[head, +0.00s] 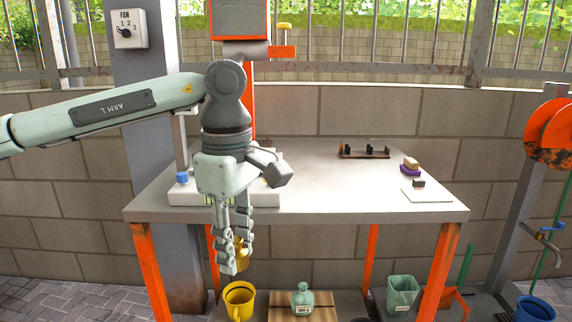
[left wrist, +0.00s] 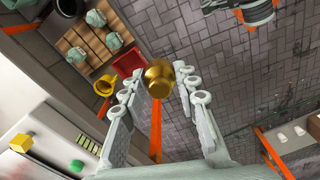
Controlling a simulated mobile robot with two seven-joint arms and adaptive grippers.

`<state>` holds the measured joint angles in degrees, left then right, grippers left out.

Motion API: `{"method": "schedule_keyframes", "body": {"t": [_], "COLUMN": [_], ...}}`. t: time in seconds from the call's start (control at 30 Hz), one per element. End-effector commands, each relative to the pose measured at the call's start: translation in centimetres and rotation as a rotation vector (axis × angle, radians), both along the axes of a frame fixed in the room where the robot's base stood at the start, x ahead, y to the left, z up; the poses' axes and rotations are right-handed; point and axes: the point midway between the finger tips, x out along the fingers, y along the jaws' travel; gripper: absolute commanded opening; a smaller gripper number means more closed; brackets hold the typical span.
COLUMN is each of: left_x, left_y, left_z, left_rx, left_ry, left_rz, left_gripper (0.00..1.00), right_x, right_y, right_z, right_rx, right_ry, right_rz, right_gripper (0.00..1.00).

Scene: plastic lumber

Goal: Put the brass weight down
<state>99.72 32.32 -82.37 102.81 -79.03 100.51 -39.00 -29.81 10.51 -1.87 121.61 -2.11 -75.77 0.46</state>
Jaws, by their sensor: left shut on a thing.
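My left gripper (head: 234,262) points down in front of the table's front edge in the head view. It is shut on the brass weight (head: 243,255), which is partly hidden behind the fingers. In the left wrist view the brass weight (left wrist: 158,76) shows between the fingertips of my left gripper (left wrist: 158,82), with paving and an orange leg behind it. The table (head: 330,190) has a pale top and orange legs. My right gripper is not in view.
A white device (head: 184,197) with a blue knob stands at the table's left, behind my gripper. A dark rack (head: 364,153) and small blocks (head: 410,166) lie further right. The table's middle is clear.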

Motion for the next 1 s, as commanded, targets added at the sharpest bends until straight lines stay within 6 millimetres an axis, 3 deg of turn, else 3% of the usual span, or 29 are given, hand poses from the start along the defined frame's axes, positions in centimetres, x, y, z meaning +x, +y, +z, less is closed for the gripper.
{"method": "schedule_keyframes", "body": {"t": [0.3, 0.5, 0.7, 1.0], "left_x": [0.6, 0.1, -0.4, -0.4], "left_y": [6.5, 9.5, 10.7, 10.9], "left_z": [-8.9, -12.8, -14.5, -14.6], "left_rx": [-0.003, -0.004, -0.003, -0.001], "left_ry": [0.005, 0.002, 0.000, -0.002], "left_rz": [-0.684, -1.020, -1.183, -1.206], "left_gripper": [0.00, 0.00, 0.00, 0.00], "right_x": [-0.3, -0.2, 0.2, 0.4], "right_y": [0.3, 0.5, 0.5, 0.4], "right_z": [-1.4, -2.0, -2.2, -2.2], "right_rx": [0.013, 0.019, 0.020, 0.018], "right_ry": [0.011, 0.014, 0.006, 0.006], "right_rz": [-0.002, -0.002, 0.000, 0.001], "right_gripper": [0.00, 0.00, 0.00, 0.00]}}
